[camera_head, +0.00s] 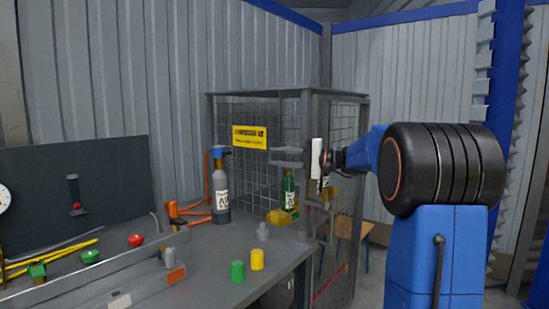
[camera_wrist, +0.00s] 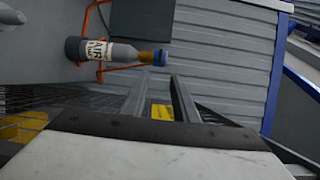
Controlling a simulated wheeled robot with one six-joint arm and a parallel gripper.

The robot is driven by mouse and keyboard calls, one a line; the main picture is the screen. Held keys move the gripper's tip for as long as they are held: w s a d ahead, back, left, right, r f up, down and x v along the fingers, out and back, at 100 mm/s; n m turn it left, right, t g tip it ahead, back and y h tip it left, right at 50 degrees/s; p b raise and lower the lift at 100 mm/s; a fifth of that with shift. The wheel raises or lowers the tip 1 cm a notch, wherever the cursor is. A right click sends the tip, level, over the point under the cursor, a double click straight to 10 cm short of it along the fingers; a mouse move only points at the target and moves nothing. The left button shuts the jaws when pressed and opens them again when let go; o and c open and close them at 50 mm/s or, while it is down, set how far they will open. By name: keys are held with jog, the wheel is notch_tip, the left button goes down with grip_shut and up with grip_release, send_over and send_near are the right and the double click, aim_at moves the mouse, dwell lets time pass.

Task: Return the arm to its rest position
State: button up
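My blue arm reaches out from the right in the head view. My gripper (camera_head: 288,157) is raised in front of the wire cage (camera_head: 240,105), beside the yellow sign. In the wrist view, the two grey fingers of my gripper (camera_wrist: 158,82) stand apart with nothing held between them. The yellow sign (camera_wrist: 161,112) shows beyond the gap. The grey AIR bottle (camera_head: 221,190) with a blue cap stands upright on the workbench, left of my gripper and apart from it. This bottle also shows in the wrist view (camera_wrist: 115,51).
The grey workbench (camera_head: 205,265) holds a green knob (camera_head: 238,271), a yellow knob (camera_head: 257,260) and an orange-handled tool (camera_head: 175,212). A green bottle (camera_head: 289,186) stands in the cage area below my gripper. The cage post (camera_head: 309,125) is close to my wrist.

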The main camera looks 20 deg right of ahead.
dwell(0.3)
jog(key=s+a+f+n+g+h, duration=0.2)
jog(key=s+a+f+g, duration=0.1)
jog(key=s+a+f, duration=0.6)
jog(key=s+a+f+n+g+h, duration=0.1)
jog(key=s+a+f+g+h, duration=0.2)
jog(key=s+a+f, duration=0.55)
jog(key=s+d+f+n+h, duration=0.1)
jog(key=s+d+f+h, duration=0.1)
jog(key=s, duration=0.7)
jog(key=s+d+f+n+h, duration=0.2)
jog(key=s+d+f+h, duration=0.1)
jog(key=s+f, duration=0.4)
jog(key=s+d+f+n+h, duration=0.2)
jog(key=s+f, duration=0.3)
jog(key=s, duration=0.6)
jog(key=shift+s+d+g+h, duration=0.25)
jog(key=shift+g+h, duration=0.15)
jog(key=shift+h, duration=0.5)
